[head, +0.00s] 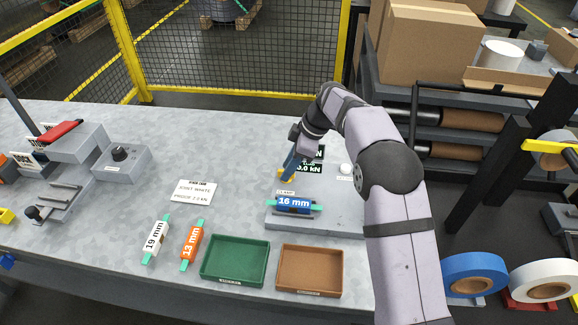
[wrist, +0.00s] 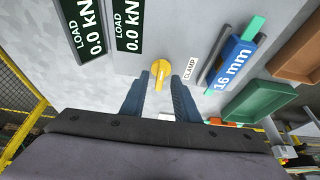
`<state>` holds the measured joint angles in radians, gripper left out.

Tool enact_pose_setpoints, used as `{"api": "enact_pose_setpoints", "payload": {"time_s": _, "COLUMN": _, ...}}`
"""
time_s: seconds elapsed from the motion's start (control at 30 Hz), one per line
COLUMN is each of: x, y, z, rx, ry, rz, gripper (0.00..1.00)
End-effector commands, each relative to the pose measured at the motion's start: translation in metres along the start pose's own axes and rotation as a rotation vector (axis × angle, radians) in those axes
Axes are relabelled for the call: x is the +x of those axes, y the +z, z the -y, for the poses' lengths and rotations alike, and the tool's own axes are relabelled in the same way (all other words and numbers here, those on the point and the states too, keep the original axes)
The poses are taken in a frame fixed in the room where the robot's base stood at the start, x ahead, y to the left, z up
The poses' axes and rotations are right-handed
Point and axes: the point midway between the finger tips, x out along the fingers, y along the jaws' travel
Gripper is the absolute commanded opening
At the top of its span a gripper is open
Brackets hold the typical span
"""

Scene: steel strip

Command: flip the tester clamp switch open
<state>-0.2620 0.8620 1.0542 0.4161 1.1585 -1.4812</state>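The tester (head: 340,222) is a grey plate on the bench with 0.0 kN load displays (wrist: 128,25). Its clamp switch is a small yellow lever (wrist: 160,72) beside a CLAMP label (wrist: 190,68). My gripper (wrist: 160,88) is open, with one blue finger on each side of the lever and gaps between. How far the fingertips are above the plate is unclear. In the head view my gripper (head: 288,170) is over the tester's left part and mostly hides the switch. A blue 16 mm strip (head: 294,204) with green ends lies across the tester.
White 19 mm (head: 154,241) and orange 13 mm (head: 192,244) strips lie on the bench's front left. A green tray (head: 262,262) and a brown tray (head: 337,276) stand at the front edge. A sign card (head: 195,192) and a box with a knob (head: 121,162) are farther left.

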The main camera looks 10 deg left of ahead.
Motion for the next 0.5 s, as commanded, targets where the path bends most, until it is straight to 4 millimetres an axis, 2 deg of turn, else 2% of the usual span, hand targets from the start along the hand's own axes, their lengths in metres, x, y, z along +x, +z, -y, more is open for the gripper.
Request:
{"api": "enact_pose_setpoints", "payload": {"time_s": 0.27, "x": -0.011, "y": 0.0, "z": -0.001, "rx": 0.001, "ry": 0.003, "rz": -0.001, "gripper": 0.28}}
{"api": "enact_pose_setpoints", "payload": {"time_s": 0.5, "x": -0.043, "y": 0.0, "z": -0.001, "rx": 0.0, "ry": 0.003, "rz": -0.001, "gripper": 0.28}}
